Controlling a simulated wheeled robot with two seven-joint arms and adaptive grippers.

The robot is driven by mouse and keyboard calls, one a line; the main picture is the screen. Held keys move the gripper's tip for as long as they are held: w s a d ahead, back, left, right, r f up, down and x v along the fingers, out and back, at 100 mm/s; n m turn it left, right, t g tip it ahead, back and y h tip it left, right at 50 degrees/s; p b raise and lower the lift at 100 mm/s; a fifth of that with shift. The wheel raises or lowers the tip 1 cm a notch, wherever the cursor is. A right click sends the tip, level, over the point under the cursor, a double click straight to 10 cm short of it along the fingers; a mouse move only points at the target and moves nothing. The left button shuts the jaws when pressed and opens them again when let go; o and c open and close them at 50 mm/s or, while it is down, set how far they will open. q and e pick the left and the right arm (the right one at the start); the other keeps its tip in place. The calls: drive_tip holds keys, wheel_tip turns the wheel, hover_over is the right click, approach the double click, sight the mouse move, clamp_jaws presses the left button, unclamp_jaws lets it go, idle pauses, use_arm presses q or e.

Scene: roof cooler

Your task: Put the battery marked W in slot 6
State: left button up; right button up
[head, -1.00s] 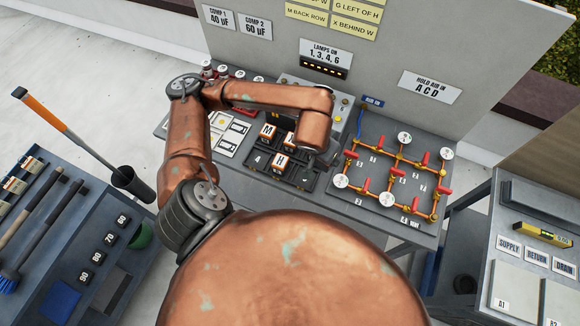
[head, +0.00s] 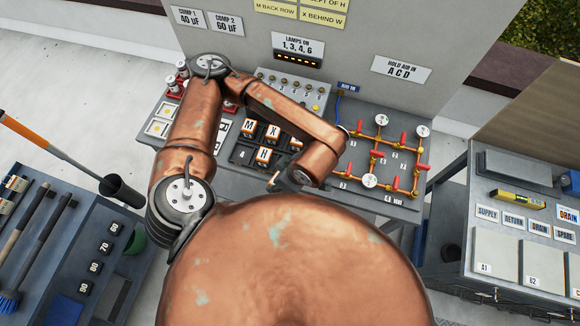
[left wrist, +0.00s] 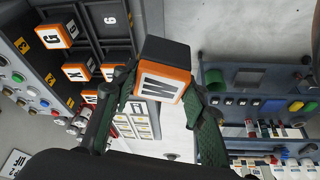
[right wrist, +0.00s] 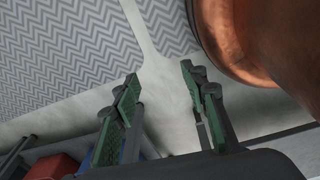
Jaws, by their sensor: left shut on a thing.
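The W battery (left wrist: 158,86), a dark block with an orange and white lettered face, is held between my left gripper's fingers (left wrist: 163,108) in the left wrist view. In the head view my left gripper (head: 283,181) is near the tray's front right edge, largely hidden by my arm. The battery tray (head: 242,157) holds batteries M (head: 249,130) and X (head: 272,132) in back and H (head: 264,155) in front; slot 4 is empty. The left wrist view shows G (left wrist: 57,35) beside label 3 and an empty slot 6 (left wrist: 106,20) beside it. My right gripper (right wrist: 160,80) is open and empty.
A lamp panel (head: 291,85) stands behind the tray. A pipe board with red valves (head: 378,150) is to its right. White cards (head: 157,127) lie to its left. A tool bench (head: 75,235) and a plate bench (head: 510,235) stand at the sides.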

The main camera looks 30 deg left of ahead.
use_arm(q)
drive_tip(key=s+n, duration=0.1)
drive_tip(key=s+a+r+n+g, duration=0.1)
drive_tip(key=n, duration=0.1)
drive_tip(key=shift+s+a+r, duration=0.1)
drive_tip(key=shift+a, duration=0.15)
drive_tip(key=shift+w+n+g+p, duration=0.3)
drive_tip(key=shift+p, duration=0.05)
drive_tip(key=w+f, duration=0.3)
drive_tip(key=w, duration=0.1)
drive_tip(key=w+a+f+p, duration=0.1)
drive_tip(key=w+f, duration=0.1)
drive_tip(key=w, duration=0.2)
drive_tip(key=w+f+p, duration=0.1)
drive_tip(key=w+f, duration=0.2)
drive_tip(key=w, duration=0.1)
drive_tip(key=shift+a+f, duration=0.3)
drive_tip(key=shift+w+f, duration=0.55)
drive_tip(key=shift+f, duration=0.15)
wheel_tip(320, 180, down, 2)
drive_tip(key=shift+f+p, duration=0.1)
drive_tip(key=shift+p, duration=0.4)
drive_tip(key=shift+f, duration=0.3)
use_arm(e)
drive_tip(key=r, duration=0.2)
drive_tip(key=s+r, duration=0.1)
drive_tip(key=r, duration=0.1)
drive_tip(key=shift+s+a, duration=0.1)
drive_tip(key=shift+s, duration=0.1)
